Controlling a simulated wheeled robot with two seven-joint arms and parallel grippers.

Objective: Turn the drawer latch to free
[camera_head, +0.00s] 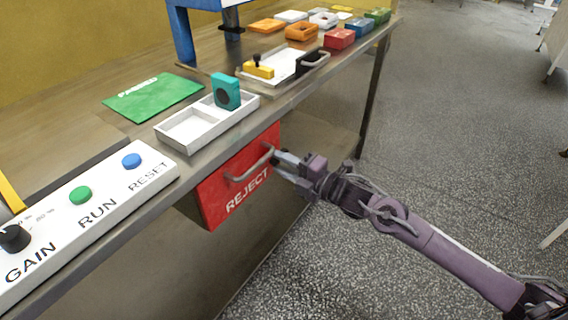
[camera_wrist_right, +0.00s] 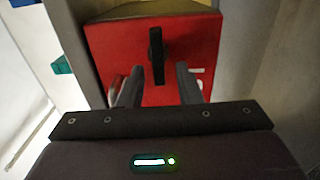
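The red drawer front marked REJECT (camera_head: 222,195) sits under the bench edge, with a grey bar handle (camera_head: 250,166) across it. In the right wrist view the same red front (camera_wrist_right: 115,38) fills the middle. The latch, a dark upright bar (camera_wrist_right: 156,52), stands out from it. My right gripper (camera_wrist_right: 160,72) is open, its two fingers apart to either side of the latch's lower end; whether they touch it I cannot tell. In the head view my right gripper (camera_head: 279,157) is at the drawer's right end and hides the latch. My left gripper is not in view.
Above the drawer, the bench holds a white two-part tray (camera_head: 190,133) with a teal block (camera_head: 226,92), and a white control panel (camera_head: 112,200). A green mat (camera_head: 152,97) lies behind.

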